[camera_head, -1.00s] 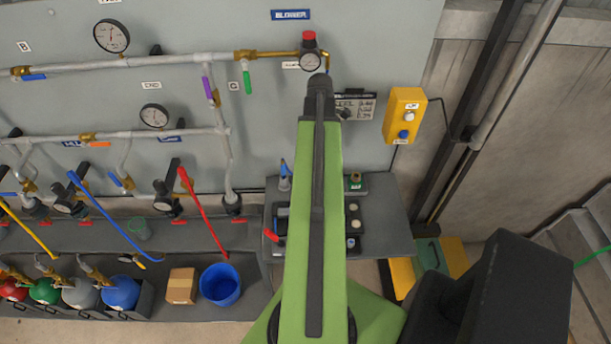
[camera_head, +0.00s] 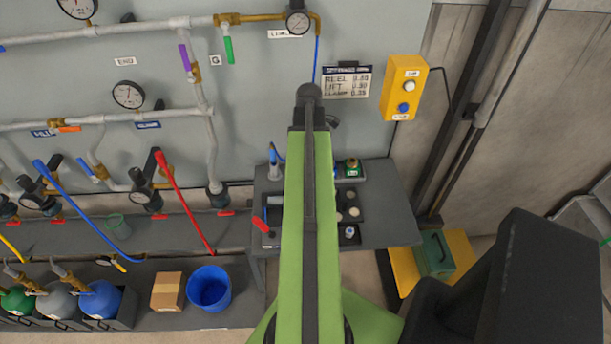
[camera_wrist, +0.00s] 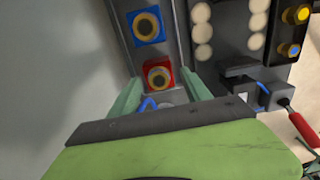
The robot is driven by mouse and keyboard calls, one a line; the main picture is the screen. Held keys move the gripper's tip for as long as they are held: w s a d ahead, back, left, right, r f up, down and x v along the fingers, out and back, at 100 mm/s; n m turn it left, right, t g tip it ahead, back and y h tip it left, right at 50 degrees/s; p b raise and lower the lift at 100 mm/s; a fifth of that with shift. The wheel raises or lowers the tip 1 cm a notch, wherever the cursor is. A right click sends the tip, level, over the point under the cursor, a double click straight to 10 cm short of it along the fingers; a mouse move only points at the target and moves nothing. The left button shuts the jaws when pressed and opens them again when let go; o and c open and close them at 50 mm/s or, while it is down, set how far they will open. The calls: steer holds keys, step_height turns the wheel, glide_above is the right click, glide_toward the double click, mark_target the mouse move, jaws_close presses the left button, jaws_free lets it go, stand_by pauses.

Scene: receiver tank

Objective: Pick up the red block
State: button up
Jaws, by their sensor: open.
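The red block (camera_wrist: 159,76) shows in the wrist view with a round brass-coloured fitting on its face. It sits in a grey tray strip, just below a similar blue block (camera_wrist: 146,27). My gripper (camera_wrist: 160,88) is open, with one pale green finger on each side of the red block's lower end. I cannot tell whether the fingers touch it. A small blue piece shows between the fingers, nearer to me. In the head view my green arm reaches over the bench, and neither the red block nor the jaws can be made out.
Beside the strip is a dark tray of pale discs (camera_wrist: 202,32). A red-handled tool (camera_wrist: 303,130) lies at the right. In the head view a grey bench (camera_head: 385,215) stands below a yellow button box (camera_head: 405,88). A blue bucket (camera_head: 209,288) and pipes are at the left.

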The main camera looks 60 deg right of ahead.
steer(key=f+b, duration=0.5)
steer(key=shift+w+f, duration=0.2)
steer(key=shift+w, duration=0.15)
steer(key=shift+r, duration=0.2)
jaws_close()
